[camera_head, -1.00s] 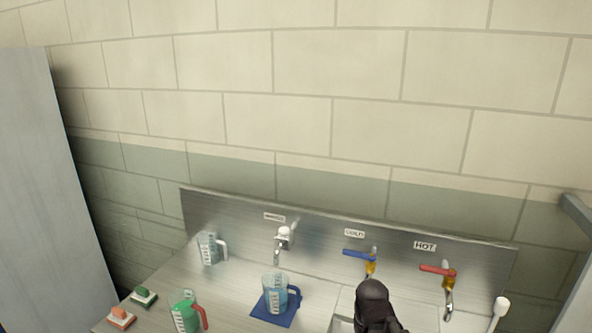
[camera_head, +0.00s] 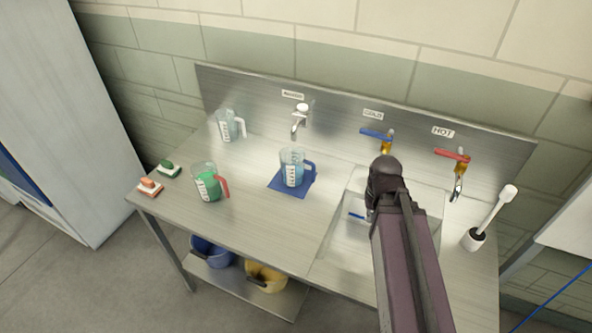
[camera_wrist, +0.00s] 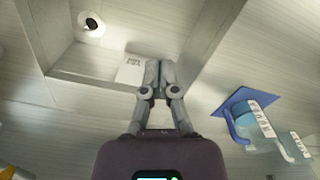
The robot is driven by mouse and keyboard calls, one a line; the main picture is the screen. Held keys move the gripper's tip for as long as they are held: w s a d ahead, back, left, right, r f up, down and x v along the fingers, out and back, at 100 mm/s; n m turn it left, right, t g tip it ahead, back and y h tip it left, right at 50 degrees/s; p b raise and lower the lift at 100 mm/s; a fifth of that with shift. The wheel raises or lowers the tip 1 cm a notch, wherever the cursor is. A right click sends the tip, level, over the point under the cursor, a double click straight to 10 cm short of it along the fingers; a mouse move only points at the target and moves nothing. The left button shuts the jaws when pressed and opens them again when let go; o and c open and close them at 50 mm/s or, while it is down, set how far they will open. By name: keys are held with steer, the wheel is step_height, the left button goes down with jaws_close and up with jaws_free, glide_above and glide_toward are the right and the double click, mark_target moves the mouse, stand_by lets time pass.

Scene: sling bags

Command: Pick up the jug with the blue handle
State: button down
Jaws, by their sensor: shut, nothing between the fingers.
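The clear jug with the blue handle (camera_head: 291,170) stands upright on a blue mat (camera_head: 281,188) left of the sink, its handle to the right. In the wrist view this jug (camera_wrist: 260,118) is at the right, on the mat's edge. My gripper (camera_wrist: 159,68) is shut and empty over the sink, apart from the jug. In the head view my arm hides the gripper's fingers. A jug with a white handle (camera_head: 225,127) stands at the back left. A green-filled jug with a red handle (camera_head: 207,187) stands front left.
The sink (camera_head: 345,235) holds a small blue item (camera_head: 356,216) and a white label (camera_wrist: 130,68), partly hidden. Taps with a blue lever (camera_head: 375,134) and red lever (camera_head: 452,154) rise behind. A brush in a holder (camera_head: 474,238) stands right. Sponges (camera_head: 151,187) lie left.

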stand_by(0.4)
steer(key=c, duration=0.7)
jaws_free()
steer(key=shift+w+f, duration=0.1)
steer(key=w+a+f+n+t+h+b, duration=0.25)
steer(key=w+a+n+h+b, duration=0.45)
steer(key=w+a+n, duration=0.6)
steer(key=w+a+r+n+t+h+b, duration=0.1)
steer(key=a+n+t, duration=0.1)
steer(key=a+n, duration=0.2)
steer(key=w+a+r+n+t+h+b, duration=0.1)
steer(key=a+n, duration=0.3)
steer(key=a, duration=0.5)
steer(key=w+a+r+n+t+h+b, duration=0.1)
steer(key=a+r+n+t+h+b, duration=0.1)
steer(key=a, duration=0.5)
steer(key=shift+r+n+t+h, duration=0.15)
steer(key=shift+n+t+h, duration=0.35)
steer(key=shift+n, duration=0.7)
steer(key=shift+d, duration=0.1)
